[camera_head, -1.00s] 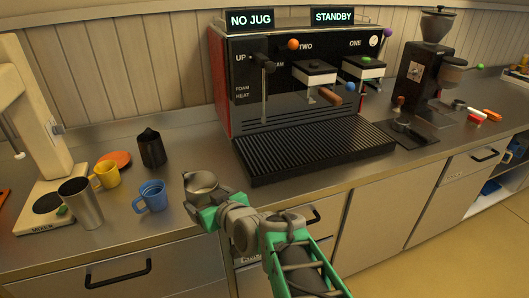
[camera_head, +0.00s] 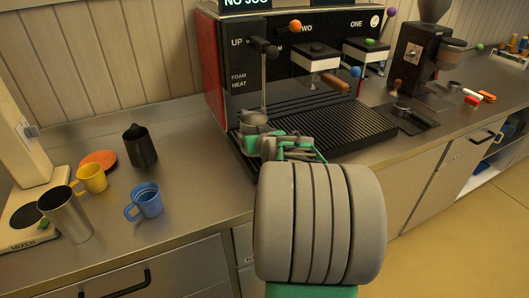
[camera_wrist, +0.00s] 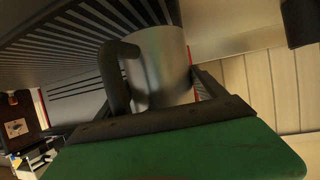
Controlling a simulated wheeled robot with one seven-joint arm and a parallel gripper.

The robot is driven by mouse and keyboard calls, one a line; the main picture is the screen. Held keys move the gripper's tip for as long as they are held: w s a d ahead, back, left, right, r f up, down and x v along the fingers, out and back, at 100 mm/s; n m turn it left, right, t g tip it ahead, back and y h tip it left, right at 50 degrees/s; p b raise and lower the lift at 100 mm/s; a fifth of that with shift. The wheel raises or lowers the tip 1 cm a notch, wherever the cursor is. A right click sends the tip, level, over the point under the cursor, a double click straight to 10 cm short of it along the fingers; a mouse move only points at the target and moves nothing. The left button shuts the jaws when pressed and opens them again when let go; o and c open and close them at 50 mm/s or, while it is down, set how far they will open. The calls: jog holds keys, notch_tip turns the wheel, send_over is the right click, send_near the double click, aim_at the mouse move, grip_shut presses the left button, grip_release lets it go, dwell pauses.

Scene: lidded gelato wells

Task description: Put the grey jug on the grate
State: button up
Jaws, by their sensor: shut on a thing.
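The grey jug (camera_head: 254,123) is in my gripper (camera_head: 262,137), over the left end of the espresso machine's grate (camera_head: 340,127). In the wrist view the jug (camera_wrist: 163,62) is a shiny metal cylinder with a dark handle, between the fingers of my gripper (camera_wrist: 160,100). My gripper is shut on it. The slats of the grate (camera_wrist: 60,45) show close behind the jug in the wrist view. The jug's base is hidden, so I cannot tell whether it touches the grate. The steam wand (camera_head: 264,80) hangs just above the jug. My arm covers part of the counter front.
A grinder (camera_head: 412,65) stands right of the machine. The grate's right part is clear.

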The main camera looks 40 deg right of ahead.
aim_at(264, 109)
jog(key=shift+n+t+y, duration=0.4)
jog(key=shift+n+y, duration=0.3)
jog(key=d+r+p, duration=0.1)
jog(key=r+p, duration=0.1)
jog(key=d+r+p, duration=0.1)
jog(key=r+p, duration=0.1)
jog(key=r, duration=0.1)
jog(key=d+r+p, duration=0.1)
jog(key=r, duration=0.2)
jog(key=shift+s+d+p, duration=0.15)
jog(key=shift+s+p, duration=0.15)
jog(key=shift+p, duration=0.1)
notch_tip(264, 109, down, 10)
jog(key=shift+d+r+p, duration=0.1)
jog(key=shift+p, duration=0.85)
jog(key=shift+s, duration=0.1)
jog(key=o, duration=1.6)
jog(key=shift+c, duration=0.2)
